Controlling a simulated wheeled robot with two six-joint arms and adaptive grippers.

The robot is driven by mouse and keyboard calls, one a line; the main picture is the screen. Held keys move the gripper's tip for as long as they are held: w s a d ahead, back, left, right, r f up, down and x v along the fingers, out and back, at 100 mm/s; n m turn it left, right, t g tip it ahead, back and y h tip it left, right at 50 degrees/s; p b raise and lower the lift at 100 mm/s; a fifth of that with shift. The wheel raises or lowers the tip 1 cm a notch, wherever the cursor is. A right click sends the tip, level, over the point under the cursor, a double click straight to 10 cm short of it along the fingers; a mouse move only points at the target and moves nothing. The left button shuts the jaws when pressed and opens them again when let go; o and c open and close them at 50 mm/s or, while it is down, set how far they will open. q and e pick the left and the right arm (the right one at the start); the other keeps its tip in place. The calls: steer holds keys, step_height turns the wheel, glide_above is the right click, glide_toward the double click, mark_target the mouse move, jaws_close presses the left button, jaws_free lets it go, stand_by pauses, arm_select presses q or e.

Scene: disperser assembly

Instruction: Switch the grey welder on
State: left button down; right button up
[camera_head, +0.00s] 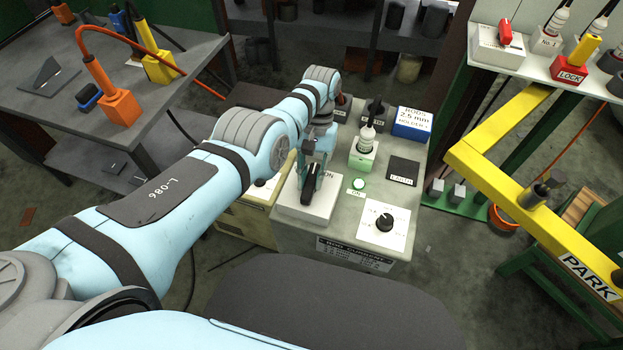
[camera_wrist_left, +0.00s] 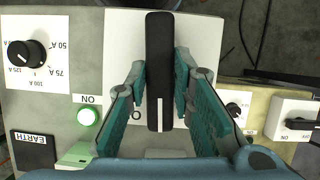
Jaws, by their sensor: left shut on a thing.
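The grey welder (camera_head: 340,226) stands in the middle of the head view with controls on its top. Its black switch handle (camera_head: 307,189) sits on a white plate (camera_head: 325,210) at the front left. My left gripper (camera_head: 314,163) is shut on the handle. In the left wrist view the handle (camera_wrist_left: 159,60) stands between the fingers of the left gripper (camera_wrist_left: 160,105), its white mark at the end beside the partly hidden ON lettering. A green lamp (camera_head: 357,184) looks bright; it also shows in the wrist view (camera_wrist_left: 88,117). My right gripper is not in view.
A current dial (camera_head: 385,221), a black EARTH plate (camera_head: 403,171), a holder with a white-and-black plug (camera_head: 366,142) and a blue rods box (camera_head: 412,123) share the top. A cream machine (camera_head: 247,222) with its own switch (camera_wrist_left: 292,118) stands alongside. A yellow frame (camera_head: 500,125) is at right.

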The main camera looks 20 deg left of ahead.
arm_select(q)
steer(key=shift+m, duration=0.6)
steer(key=c, duration=1.4)
jaws_free()
steer(key=shift+d, duration=0.1)
